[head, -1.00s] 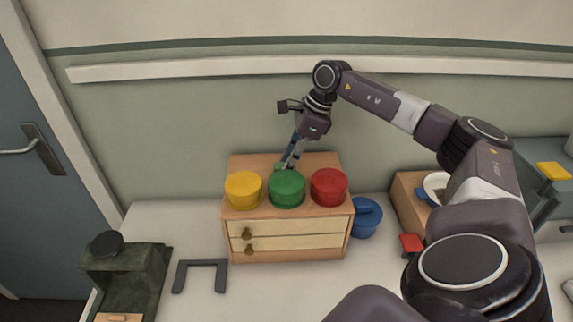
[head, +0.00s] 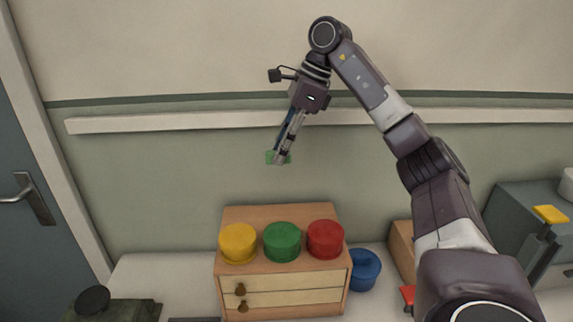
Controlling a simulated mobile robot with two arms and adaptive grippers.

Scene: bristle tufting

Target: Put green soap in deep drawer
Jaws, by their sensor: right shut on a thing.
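The green soap (head: 271,157) is a small green block held up in the air in the head view. My right gripper (head: 279,158) is shut on it, with its fingers pointing down and covering part of it. A small wooden chest (head: 228,264) stands below, with two pale drawer fronts that look closed. The upper drawer (head: 290,283) and the lower drawer (head: 290,301) each have a round brown knob at the left. I cannot tell which one is deeper. My left gripper is not in view.
Yellow (head: 238,243), green (head: 282,242) and red (head: 325,240) round lidded pots stand on the chest top. A blue pot (head: 364,270) stands at its right. A dark green stand (head: 115,309) is at the lower left. A white rail (head: 180,122) runs along the wall.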

